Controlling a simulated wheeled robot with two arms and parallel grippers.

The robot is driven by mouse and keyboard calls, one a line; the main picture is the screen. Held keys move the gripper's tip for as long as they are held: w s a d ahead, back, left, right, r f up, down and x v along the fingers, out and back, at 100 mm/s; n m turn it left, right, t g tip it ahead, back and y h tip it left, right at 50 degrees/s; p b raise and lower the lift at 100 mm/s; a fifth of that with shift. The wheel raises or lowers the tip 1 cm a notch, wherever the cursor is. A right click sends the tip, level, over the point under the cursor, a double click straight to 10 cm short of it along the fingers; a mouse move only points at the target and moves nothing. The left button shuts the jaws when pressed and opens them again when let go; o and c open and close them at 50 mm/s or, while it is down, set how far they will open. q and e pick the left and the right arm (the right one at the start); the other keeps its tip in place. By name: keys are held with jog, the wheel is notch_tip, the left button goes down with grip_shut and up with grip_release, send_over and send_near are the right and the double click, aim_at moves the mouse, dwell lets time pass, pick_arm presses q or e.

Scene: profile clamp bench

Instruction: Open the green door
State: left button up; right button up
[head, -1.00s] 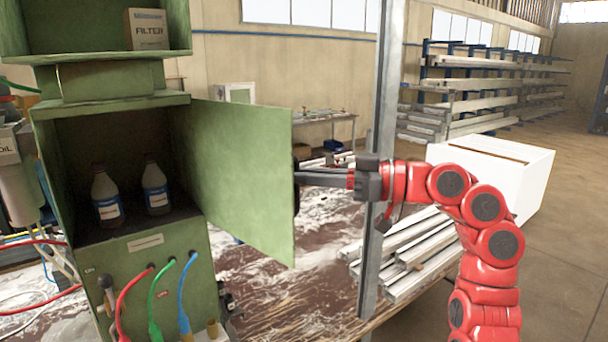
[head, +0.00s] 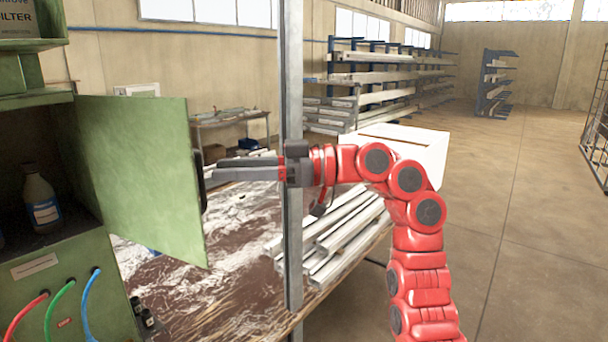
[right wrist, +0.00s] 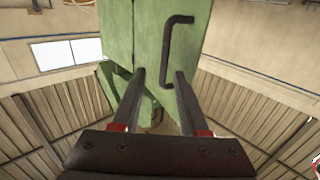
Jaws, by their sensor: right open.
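The green door (head: 145,175) of the green cabinet (head: 60,265) stands swung out, and the compartment behind it shows. Its dark handle (head: 199,180) is on the door's outer side near the free edge. The handle also shows in the right wrist view (right wrist: 168,50), beyond the fingertips and toward the right finger. My right gripper (head: 217,168) is open and empty, with its fingertips close to the handle in the head view. In the right wrist view the two fingers (right wrist: 160,78) are apart with nothing between them. My left gripper is not in view.
A bottle (head: 40,200) stands inside the cabinet. A grey upright post (head: 291,250) is beside my right wrist. Metal profiles (head: 335,235) lie on the bench (head: 235,300). A white box (head: 425,145) is behind my right arm. Hoses hang at the cabinet front.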

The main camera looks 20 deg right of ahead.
jog(key=b+v, duration=0.3)
jog(key=v, duration=1)
jog(key=shift+b, duration=0.3)
jog(key=shift+w, duration=0.15)
